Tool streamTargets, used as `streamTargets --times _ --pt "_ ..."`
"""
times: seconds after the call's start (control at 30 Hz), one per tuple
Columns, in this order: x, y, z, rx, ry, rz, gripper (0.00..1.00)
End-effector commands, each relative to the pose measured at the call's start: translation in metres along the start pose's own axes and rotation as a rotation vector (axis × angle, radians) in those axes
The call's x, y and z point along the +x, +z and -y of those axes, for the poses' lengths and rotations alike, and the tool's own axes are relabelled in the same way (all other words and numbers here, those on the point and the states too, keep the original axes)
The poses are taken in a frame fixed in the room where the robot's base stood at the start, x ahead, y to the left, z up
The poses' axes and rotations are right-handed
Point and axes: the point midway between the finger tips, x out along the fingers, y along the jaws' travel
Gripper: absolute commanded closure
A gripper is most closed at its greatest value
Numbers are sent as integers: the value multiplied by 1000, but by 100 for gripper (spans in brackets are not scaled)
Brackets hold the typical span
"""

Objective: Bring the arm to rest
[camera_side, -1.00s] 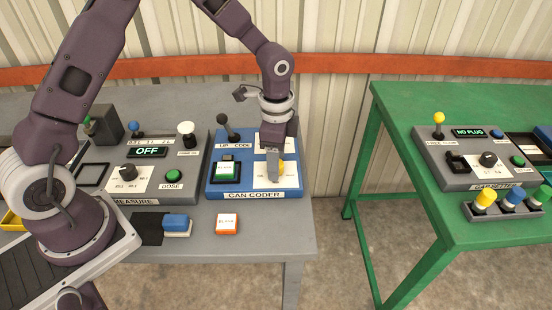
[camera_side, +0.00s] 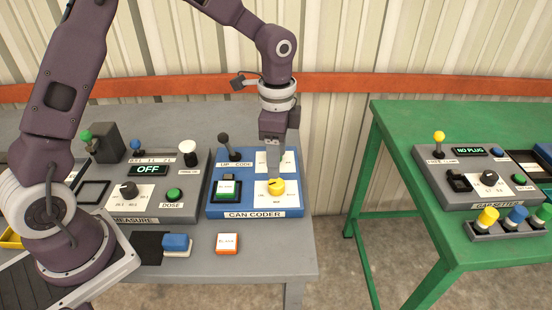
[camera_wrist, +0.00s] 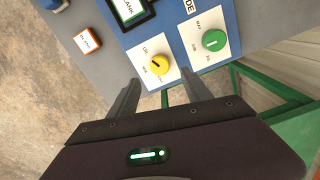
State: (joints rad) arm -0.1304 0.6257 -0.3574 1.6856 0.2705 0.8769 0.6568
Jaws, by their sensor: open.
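My gripper (camera_side: 274,160) is open and empty, pointing down just above and behind the yellow knob (camera_side: 276,187) on the blue CAN CODER panel (camera_side: 215,207). In the wrist view my gripper's two fingers (camera_wrist: 162,98) stand apart, with the yellow knob (camera_wrist: 158,66) beyond their tips and nothing between them. A green knob (camera_wrist: 214,40) shows to the right there; in the side view my gripper hides it. My arm reaches over the grey table from the left.
The coder also has a black lever (camera_side: 226,143) and a green-framed block (camera_side: 227,189). An orange block (camera_side: 227,243) and a blue-topped block (camera_side: 176,243) lie in front. The grey MEASURE panel (camera_side: 190,213) is left. A green table (camera_side: 410,215) stands right, across a gap.

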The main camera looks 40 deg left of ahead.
Motion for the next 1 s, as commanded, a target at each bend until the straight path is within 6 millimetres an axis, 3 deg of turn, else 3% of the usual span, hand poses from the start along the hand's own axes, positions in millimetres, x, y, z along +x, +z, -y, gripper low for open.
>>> streamTargets --times 0.07,0.17,0.3,0.4,0.5,0.63,0.77,1.0 --pt "-14 5 -3 -26 -23 -1 43" --pt "-59 28 -20 -139 -101 -13 43" --pt "-126 81 -70 -417 -220 -91 43" --pt "-152 117 -112 -621 -268 -192 43" --pt "-160 145 -149 -792 -275 -305 43" --pt "-156 164 -178 -929 -256 -410 43" --pt "-153 169 -189 -977 -241 -449 43" --pt "-153 169 -189 -978 -241 -449 43"
